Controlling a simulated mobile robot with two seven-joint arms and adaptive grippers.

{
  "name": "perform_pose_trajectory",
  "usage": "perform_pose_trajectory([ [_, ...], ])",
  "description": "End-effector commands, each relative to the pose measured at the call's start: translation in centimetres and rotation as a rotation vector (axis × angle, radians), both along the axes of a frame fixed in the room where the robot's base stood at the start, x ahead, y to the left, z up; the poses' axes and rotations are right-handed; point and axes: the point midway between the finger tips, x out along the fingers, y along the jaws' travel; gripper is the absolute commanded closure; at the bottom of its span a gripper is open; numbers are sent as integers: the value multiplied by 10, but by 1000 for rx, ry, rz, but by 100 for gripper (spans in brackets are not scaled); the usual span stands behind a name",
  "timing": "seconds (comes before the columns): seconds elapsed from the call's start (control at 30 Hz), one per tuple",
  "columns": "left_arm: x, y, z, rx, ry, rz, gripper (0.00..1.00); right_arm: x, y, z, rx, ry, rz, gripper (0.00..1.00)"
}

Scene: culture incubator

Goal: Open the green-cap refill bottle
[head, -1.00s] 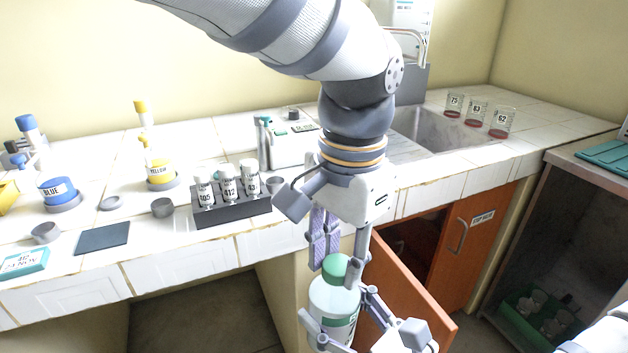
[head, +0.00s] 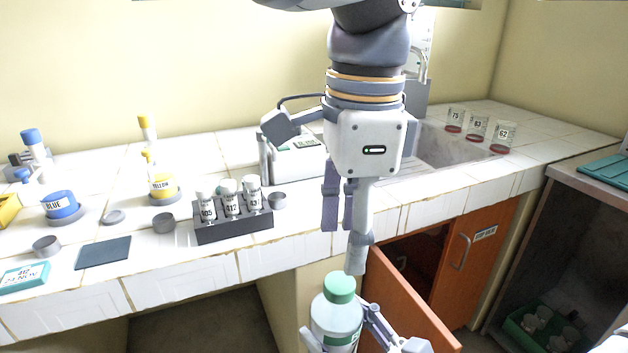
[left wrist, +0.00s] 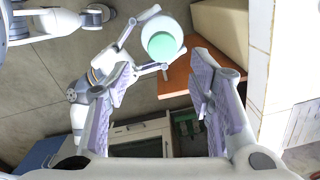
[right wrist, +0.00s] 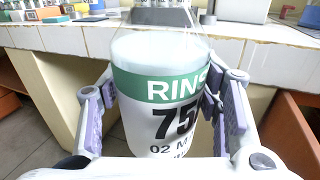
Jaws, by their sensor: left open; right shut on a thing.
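The refill bottle (head: 336,322) is white with a green band and a green cap (head: 340,289), and it stands upright in front of the counter. The cap is on the bottle. My right gripper (head: 352,338) is shut around the bottle body; the right wrist view shows the label "RINS" and "75" between its fingers (right wrist: 165,110). My left gripper (head: 345,250) is open and empty, pointing down above the bottle. In the left wrist view the green cap (left wrist: 162,45) is beyond the open fingers (left wrist: 160,90), apart from them.
An orange cupboard door (head: 410,305) stands open right of the bottle. The counter (head: 130,285) holds a grey rack (head: 235,228) with several vials, and blue and yellow bottles at left. Several numbered beakers (head: 478,128) stand beyond the sink (head: 450,145).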

Motion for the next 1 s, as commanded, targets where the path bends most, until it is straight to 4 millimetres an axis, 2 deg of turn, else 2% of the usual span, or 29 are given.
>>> perform_pose_trajectory([
  [0.07, 1, 1, 3, -2, 0, -97, 52, 0, 0, 2, 2, -4, 0, 100],
  [0.13, 2, 2, -3, 1, -2, -132, 52, 0, 0, 2, 2, -4, 0, 100],
  [0.3, 3, 3, -38, 4, -1, -132, 52, 0, 0, 1, 2, -4, 0, 100],
  [0.5, 4, 4, -67, 2, -3, -129, 52, 0, 0, 2, 2, -4, 0, 100],
  [0.8, 4, 4, -72, 1, -5, -127, 52, 0, 0, 2, 2, -4, 0, 100],
  [0.83, 4, 4, -72, 1, -5, -127, 54, 0, 0, 2, 2, -4, 0, 100],
  [0.87, 4, 4, -72, 1, -5, -127, 61, 0, 0, 2, 2, -4, 0, 100],
  [1.0, 4, 4, -72, 1, -5, -127, 92, 0, 0, 2, 2, -4, 0, 100],
])
